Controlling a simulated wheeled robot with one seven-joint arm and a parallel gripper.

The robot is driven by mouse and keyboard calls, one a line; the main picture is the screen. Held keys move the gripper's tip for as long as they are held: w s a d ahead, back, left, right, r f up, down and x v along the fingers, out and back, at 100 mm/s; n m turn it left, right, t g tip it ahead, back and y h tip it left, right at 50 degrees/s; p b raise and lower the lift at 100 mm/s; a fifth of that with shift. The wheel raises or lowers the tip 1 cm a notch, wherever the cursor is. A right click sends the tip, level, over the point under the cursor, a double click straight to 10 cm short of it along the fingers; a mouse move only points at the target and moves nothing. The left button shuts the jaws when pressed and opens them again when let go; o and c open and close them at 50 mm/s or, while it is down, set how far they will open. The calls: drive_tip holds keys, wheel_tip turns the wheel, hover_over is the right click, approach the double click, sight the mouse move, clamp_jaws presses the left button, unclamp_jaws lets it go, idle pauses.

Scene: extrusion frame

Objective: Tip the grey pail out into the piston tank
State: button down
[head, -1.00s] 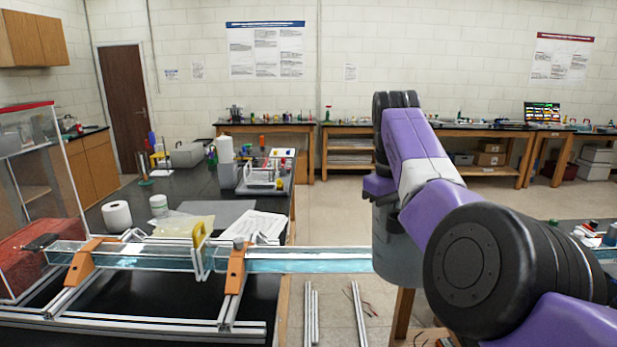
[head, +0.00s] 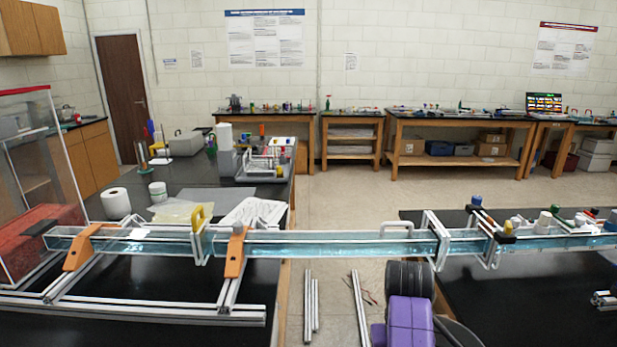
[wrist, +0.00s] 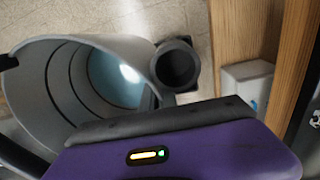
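The grey pail (wrist: 45,85) fills the left of the wrist view with its open mouth toward the camera; pale blue liquid shows inside. My gripper (wrist: 168,98) is against the pail's side, beside a dark round stub (wrist: 176,66), and appears shut on the pail; the fingertips are partly hidden. In the head view only my purple and black arm shows at the bottom, and the pail is out of sight. The piston tank (head: 330,248) is a long clear channel of blue liquid, with a yellow handle (head: 198,218) and orange supports (head: 236,252) on its left part.
The tank bridges the gap between the left black bench (head: 130,290) and the right black bench (head: 520,290). Metal extrusions (head: 309,300) lie on the floor in the gap. A paper roll (head: 115,203) and a rack (head: 270,165) stand behind the tank's left part.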

drive_tip(key=s+d+f+b, duration=0.1)
drive_tip(key=s+d+f, duration=0.1)
drive_tip(key=s+f, duration=1)
drive_tip(key=shift+s+f, duration=0.15)
drive_tip(key=shift+s, duration=0.6)
